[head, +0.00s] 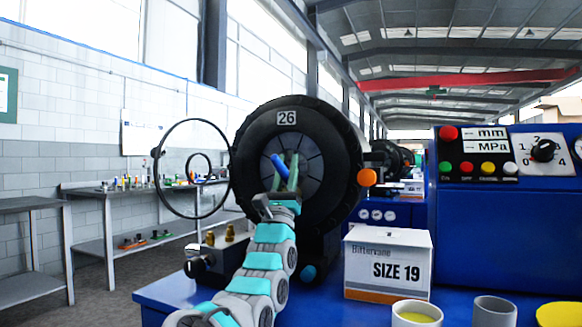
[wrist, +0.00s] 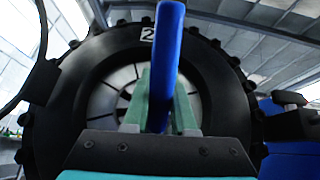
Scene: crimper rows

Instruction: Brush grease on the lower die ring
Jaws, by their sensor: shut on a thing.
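The crimper head with its die ring (head: 313,180) stands ahead, a thick black round housing with a grey segmented face and a "26" plate at the top. In the wrist view its dark ring (wrist: 100,60) fills most of the picture. My gripper (head: 290,172) is in front of the ring's centre, its green fingers shut on a blue-handled tool (head: 280,166). In the wrist view the blue handle (wrist: 167,50) stands upright between the fingers. The tool's bristles are not visible, and I cannot tell whether it touches the ring. My arm and gripper hide the ring's lower middle.
A thin black hoop (head: 158,195) stands left of the housing. A white "SIZE 19" box (head: 388,262), a cup with yellow contents (head: 417,313) and a grey cup (head: 494,311) are on the blue bench at right. An orange knob (head: 367,177) juts from the housing's right side.

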